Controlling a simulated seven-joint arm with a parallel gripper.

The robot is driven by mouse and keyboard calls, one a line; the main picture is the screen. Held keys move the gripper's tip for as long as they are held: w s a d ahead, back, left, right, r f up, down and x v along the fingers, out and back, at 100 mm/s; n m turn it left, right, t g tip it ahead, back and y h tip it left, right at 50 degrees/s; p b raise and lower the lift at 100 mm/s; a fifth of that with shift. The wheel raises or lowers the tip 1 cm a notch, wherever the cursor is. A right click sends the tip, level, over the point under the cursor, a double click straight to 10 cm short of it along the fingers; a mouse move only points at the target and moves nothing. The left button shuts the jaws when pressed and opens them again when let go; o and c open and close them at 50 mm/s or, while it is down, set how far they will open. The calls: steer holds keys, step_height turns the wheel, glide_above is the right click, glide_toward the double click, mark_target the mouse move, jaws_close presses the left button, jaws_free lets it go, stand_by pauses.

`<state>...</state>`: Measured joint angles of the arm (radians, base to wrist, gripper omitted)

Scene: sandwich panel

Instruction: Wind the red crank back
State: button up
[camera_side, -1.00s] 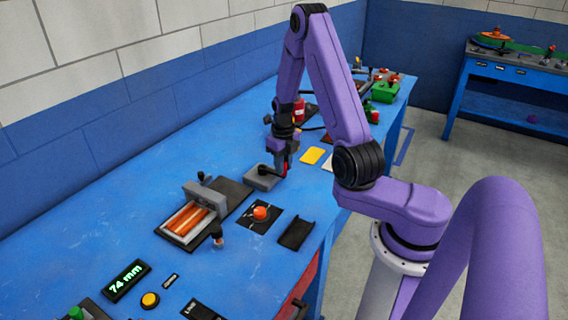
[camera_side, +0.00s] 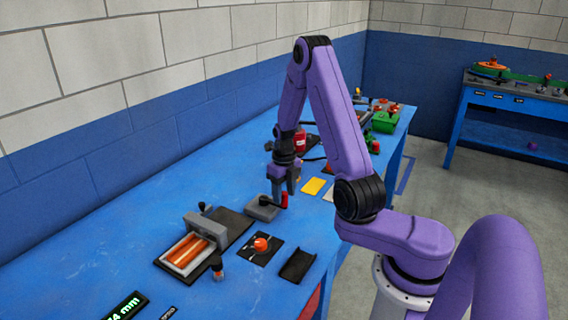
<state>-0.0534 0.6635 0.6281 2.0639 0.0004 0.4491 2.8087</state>
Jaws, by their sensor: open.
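A small grey box (camera_side: 262,209) stands on the blue bench, and the red crank handle (camera_side: 284,201) sits upright at its right end. My gripper (camera_side: 285,191) points down just above the handle, with its two fingers apart. The fingertips are close to the handle's top. I cannot tell whether they touch it. No object shows held between the fingers. The crank's arm under the handle is too small to make out clearly.
A grey-framed device with orange bars (camera_side: 188,251) and an orange knob on a black plate (camera_side: 261,244) stand nearer the camera. A black channel (camera_side: 297,266) lies to their right. A yellow card (camera_side: 313,186) lies right of the gripper.

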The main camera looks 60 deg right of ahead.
step_height(320, 180, up, 16)
stand_by(0.5)
steer(key=s+a+r+n, duration=0.1)
steer(key=s+a+n, duration=0.1)
steer(key=a+n, duration=0.95)
steer(key=s+a+n, duration=0.2)
steer(key=a+n, duration=0.6)
steer(key=n, duration=0.7)
steer(key=s+a+n, duration=0.2)
steer(key=s+n, duration=0.8)
steer(key=n, duration=0.2)
steer(key=s+a+n, duration=0.2)
steer(key=s+n, duration=0.8)
steer(key=n, duration=0.3)
steer(key=shift+s+f, duration=0.2)
steer(key=shift+f, duration=0.25)
